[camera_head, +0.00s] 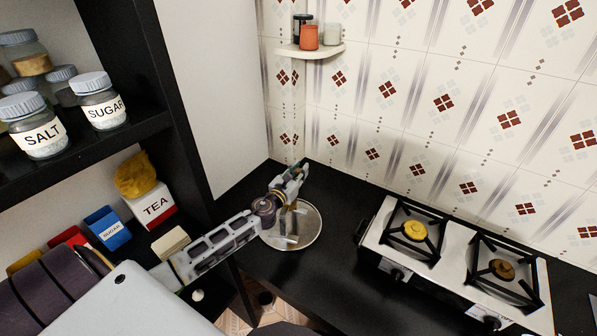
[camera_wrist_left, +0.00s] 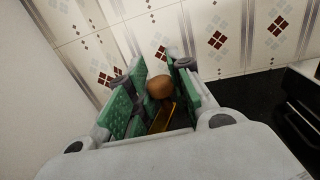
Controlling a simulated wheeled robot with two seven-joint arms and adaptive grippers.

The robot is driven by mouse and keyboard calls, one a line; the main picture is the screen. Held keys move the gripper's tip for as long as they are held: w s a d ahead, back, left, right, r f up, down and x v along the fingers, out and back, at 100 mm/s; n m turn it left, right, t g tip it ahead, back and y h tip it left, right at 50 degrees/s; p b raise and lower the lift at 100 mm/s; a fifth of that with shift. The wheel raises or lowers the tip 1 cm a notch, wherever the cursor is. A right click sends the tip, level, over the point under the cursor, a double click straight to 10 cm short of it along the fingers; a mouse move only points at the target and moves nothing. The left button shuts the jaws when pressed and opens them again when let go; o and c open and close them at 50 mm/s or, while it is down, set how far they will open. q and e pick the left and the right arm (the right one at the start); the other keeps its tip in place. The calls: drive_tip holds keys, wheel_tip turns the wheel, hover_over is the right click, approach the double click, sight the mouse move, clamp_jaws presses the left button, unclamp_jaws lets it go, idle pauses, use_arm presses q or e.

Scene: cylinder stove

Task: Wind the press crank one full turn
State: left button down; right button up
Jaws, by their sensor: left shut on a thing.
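The press stands on a round metal plate (camera_head: 309,230) in the corner of the black counter. Its upper part is mostly hidden behind my left arm and gripper. My left gripper (camera_head: 290,184) is over the plate at the press. In the left wrist view, the crank's brown round knob (camera_wrist_left: 160,86) sits between the green-padded fingers of my left gripper (camera_wrist_left: 152,98), and a brass-coloured crank arm (camera_wrist_left: 164,117) runs down from it. The gripper is shut on the knob. My right gripper is not in view.
A two-burner stove (camera_head: 455,255) stands to the right on the counter. A dark shelf (camera_head: 100,150) with jars and a tea box (camera_head: 153,205) is at the left. A small corner shelf (camera_head: 310,51) holds cups above. Counter between press and stove is clear.

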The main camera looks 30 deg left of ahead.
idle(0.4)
use_arm(q)
drive_tip(key=c, duration=1.3)
unclamp_jaws()
drive_tip(key=shift+s, duration=0.2)
drive_tip(key=s, duration=1.1)
drive_tip(key=shift+s, duration=0.3)
